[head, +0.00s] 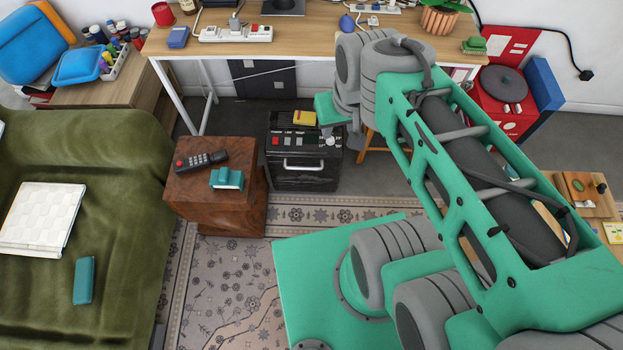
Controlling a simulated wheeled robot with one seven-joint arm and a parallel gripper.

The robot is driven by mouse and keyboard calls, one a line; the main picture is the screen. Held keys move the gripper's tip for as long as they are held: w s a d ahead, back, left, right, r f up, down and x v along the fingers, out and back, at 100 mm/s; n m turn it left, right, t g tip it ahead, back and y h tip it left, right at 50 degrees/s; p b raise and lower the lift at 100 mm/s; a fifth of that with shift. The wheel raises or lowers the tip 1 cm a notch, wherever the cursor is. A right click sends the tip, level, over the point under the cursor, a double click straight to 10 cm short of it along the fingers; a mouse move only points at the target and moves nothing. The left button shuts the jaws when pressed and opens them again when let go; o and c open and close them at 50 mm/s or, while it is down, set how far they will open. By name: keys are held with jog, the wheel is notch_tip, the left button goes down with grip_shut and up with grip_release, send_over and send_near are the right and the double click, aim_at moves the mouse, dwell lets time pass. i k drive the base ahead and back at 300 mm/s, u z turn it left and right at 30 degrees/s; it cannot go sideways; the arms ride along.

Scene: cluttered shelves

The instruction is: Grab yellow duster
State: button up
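A small yellow block (305,118), which looks like the yellow duster, lies on top of a black box-like unit (305,180) with a pale handle, below the desk. My gripper (328,112) is at the end of the green and grey arm, just right of the yellow block and over the unit's right side. It appears close to the block, but I cannot tell whether they touch. The fingers are mostly hidden by the wrist, so their opening does not show.
A wooden side table (212,206) with a remote (201,160) and a teal block (227,178) stands left of the unit. The desk (320,38) overhangs behind. A green sofa (110,150) is at left. Patterned rug (225,295) leaves open floor in front.

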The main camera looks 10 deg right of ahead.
aim_at(301, 118)
jog(key=z, duration=0.65)
jog(key=i, duration=0.55)
jog(key=u, duration=2.35)
